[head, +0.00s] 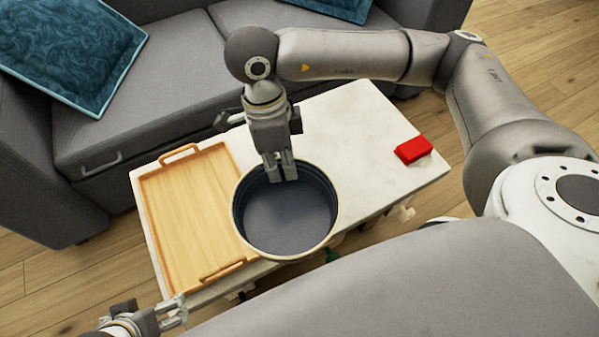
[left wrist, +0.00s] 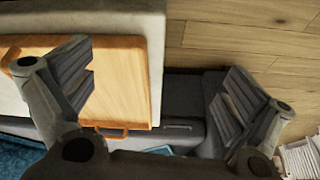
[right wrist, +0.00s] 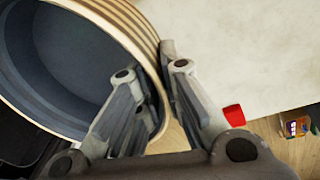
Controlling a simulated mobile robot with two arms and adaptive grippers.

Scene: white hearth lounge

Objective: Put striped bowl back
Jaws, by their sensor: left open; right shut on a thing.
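The striped bowl (head: 242,215) is round, dark inside, with a pale rim; light and brown stripes show on its outer wall in the right wrist view (right wrist: 140,30). My right gripper (head: 279,177) is shut on its far wall, one finger inside and one outside. The bowl looks upright, in front of the tray's right edge and the table's near edge; whether it touches either is unclear. My left gripper (head: 178,308) is open and empty beyond the table's near left corner; its spread fingers show in the left wrist view (left wrist: 158,85).
A wooden tray (head: 190,205) with two handles lies on the left of the white table (head: 345,125). A red block (head: 413,150) sits at the right end. The table's middle right is clear. A grey sofa (head: 180,75) with blue cushions (head: 75,45) stands behind.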

